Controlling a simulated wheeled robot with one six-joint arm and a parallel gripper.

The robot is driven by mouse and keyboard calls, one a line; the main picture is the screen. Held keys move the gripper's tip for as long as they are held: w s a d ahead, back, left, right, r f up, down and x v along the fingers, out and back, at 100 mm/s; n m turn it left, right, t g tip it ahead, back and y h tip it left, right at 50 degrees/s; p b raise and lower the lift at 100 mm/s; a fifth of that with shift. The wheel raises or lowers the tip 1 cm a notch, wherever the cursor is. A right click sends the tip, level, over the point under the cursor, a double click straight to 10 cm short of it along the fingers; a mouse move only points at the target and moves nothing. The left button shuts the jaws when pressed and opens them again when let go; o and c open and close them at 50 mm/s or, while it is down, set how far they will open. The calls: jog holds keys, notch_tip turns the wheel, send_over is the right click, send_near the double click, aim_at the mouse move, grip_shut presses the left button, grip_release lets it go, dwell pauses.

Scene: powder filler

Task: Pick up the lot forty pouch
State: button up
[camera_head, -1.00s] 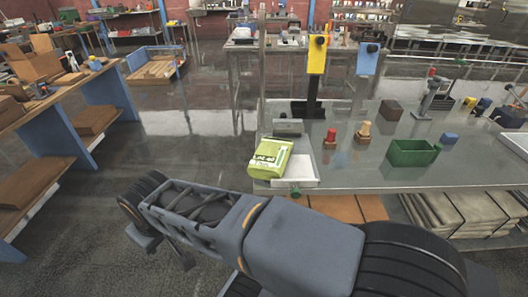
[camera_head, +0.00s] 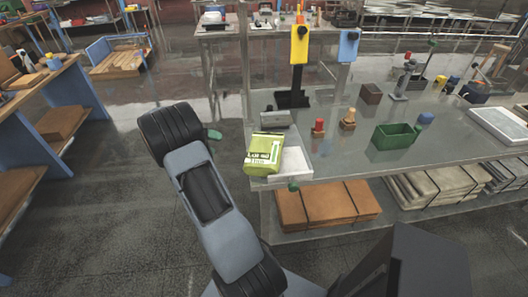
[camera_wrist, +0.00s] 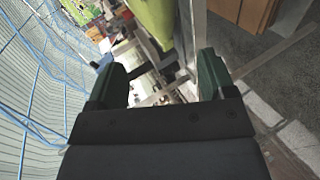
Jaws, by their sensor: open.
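The lot forty pouch (camera_head: 264,150) is lime green with a pale printed label. It sits on a white plate (camera_head: 293,163) at the near left corner of the grey bench, partly over the plate's left side. My gripper (camera_wrist: 158,72) is open and empty, with a dark green finger on each side in the wrist view. The pouch (camera_wrist: 154,20) shows at the top of that view, beyond the fingertips and apart from them. In the head view my arm hides most of the gripper; a green fingertip shows left of the pouch, off the bench edge.
A grey block (camera_head: 275,119) stands just behind the pouch. A red-topped piece (camera_head: 319,127), a wooden piece (camera_head: 348,119) and a green bin (camera_head: 395,136) stand to its right. A yellow panel (camera_head: 299,45) rises behind. The floor left of the bench is open.

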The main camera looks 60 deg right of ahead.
jog(key=p, duration=0.2)
send_near(251, 147)
jog(key=s+d+f, duration=0.3)
jog(key=d+f, duration=0.1)
jog(key=shift+m+g, duration=0.3)
jog(key=p+x, duration=0.2)
jog(key=x, duration=0.2)
jog(key=shift+d+r+p, duration=0.15)
jog(key=shift+d+p, duration=0.05)
jog(key=shift+p, duration=0.2)
jog(key=shift+s+d, duration=0.15)
jog(key=shift+s, duration=0.05)
jog(key=c, duration=0.7)
